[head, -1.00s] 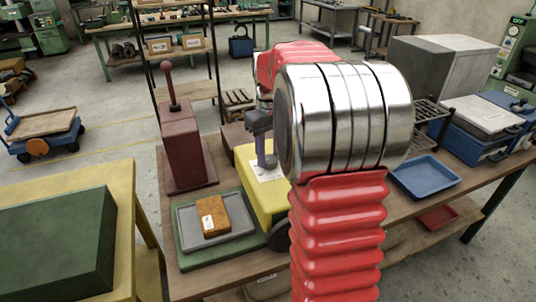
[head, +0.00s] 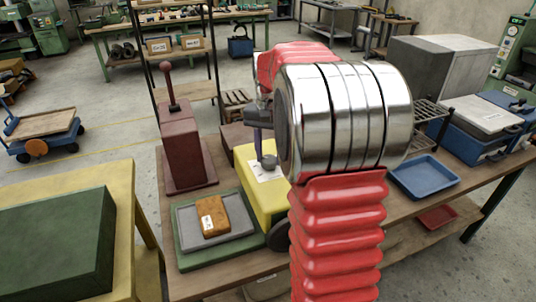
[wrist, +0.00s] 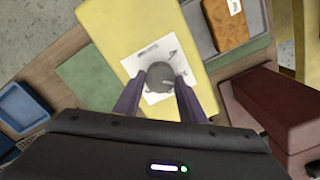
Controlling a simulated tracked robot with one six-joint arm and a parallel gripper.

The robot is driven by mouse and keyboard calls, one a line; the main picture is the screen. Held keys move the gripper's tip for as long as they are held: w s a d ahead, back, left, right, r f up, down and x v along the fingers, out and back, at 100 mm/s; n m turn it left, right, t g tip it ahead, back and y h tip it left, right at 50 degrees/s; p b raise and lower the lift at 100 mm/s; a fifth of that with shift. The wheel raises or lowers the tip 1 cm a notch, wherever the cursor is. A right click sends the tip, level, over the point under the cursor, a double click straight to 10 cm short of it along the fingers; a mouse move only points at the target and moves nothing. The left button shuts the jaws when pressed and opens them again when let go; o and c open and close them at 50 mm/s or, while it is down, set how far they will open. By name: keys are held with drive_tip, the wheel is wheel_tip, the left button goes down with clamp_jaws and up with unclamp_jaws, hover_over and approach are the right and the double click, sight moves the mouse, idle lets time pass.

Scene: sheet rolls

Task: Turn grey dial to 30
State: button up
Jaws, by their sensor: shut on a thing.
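The grey dial (wrist: 160,75) stands on a white printed sheet (wrist: 150,98) on top of a yellow box (wrist: 130,25). A lighter line shows on the dial's top; the numbers on the sheet are too small to read. My gripper (wrist: 160,82) has its two purple fingers on either side of the dial, shut on it. In the head view the dial (head: 269,161) shows beside a purple finger, and my arm hides the right part of the yellow box (head: 250,179).
A maroon block with a lever (head: 185,145) stands left of the yellow box. In front of it, a grey tray (head: 240,241) holds an orange-brown block (head: 212,215). A blue tray (head: 425,177) lies to the right on the bench.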

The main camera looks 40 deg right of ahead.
sight(269, 158)
drive_tip(key=m, duration=0.4)
drive_tip(key=shift+a+m, duration=0.1)
drive_tip(key=shift+m, duration=0.2)
drive_tip(key=m, duration=0.5)
idle(0.4)
drive_tip(key=o, duration=0.7)
drive_tip(key=shift+w, duration=0.1)
drive_tip(key=o, duration=0.3)
drive_tip(key=shift+o, duration=0.2)
drive_tip(key=shift+r, duration=0.1)
wheel_tip(269, 158, up, 14)
drive_tip(key=shift+f, duration=0.2)
